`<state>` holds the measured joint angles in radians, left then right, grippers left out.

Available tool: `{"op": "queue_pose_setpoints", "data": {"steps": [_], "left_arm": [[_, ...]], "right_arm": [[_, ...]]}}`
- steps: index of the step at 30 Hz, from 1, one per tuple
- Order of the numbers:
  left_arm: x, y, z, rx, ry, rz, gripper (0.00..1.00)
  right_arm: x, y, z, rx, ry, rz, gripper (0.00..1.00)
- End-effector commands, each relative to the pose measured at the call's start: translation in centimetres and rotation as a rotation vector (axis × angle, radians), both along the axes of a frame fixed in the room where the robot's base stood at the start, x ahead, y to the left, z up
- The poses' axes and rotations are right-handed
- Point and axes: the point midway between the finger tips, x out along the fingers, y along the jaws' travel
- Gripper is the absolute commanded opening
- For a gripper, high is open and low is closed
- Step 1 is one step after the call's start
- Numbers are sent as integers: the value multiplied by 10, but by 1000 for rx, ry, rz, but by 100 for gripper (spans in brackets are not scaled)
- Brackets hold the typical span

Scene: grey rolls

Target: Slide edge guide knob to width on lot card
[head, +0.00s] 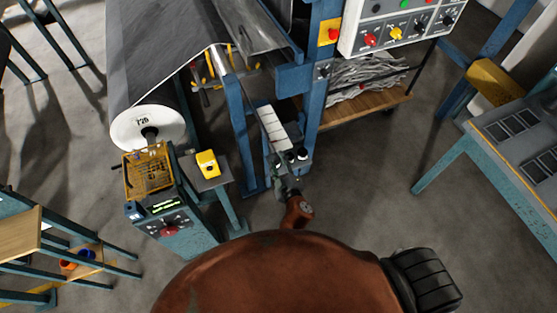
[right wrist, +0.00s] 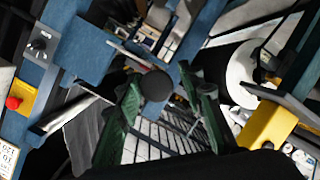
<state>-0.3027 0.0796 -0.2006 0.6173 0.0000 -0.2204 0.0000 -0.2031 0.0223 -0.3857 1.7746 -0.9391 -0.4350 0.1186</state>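The edge guide shows in the head view as a pale scale bar (head: 271,128) on a blue frame, with small dark knobs (head: 291,156) near its lower end. My right gripper (head: 284,184) is just below that end. In the right wrist view its green fingers (right wrist: 168,98) stand apart. A dark round knob (right wrist: 155,85) shows between them, nearer the left finger; I cannot tell whether either touches it. A white card with dark writing (right wrist: 7,156) is cut off at the left edge; I cannot tell whether it is the lot card. My left gripper is out of view.
A yellow device (head: 207,163) sits on a small stand. A control panel (head: 400,22) is upper right. A teal table (head: 500,160) stands right, with open floor before it.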

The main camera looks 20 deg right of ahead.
Motion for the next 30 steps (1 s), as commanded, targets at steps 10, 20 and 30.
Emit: {"op": "queue_pose_setpoints", "data": {"steps": [10,20,30], "left_arm": [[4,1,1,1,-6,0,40],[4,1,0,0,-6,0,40],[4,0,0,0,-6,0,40]], "right_arm": [[1,-1,3,-1,-5,-2,43],[-40,-1,13,1,-2,-4,43],[-100,1,30,1,-1,-3,43]]}}
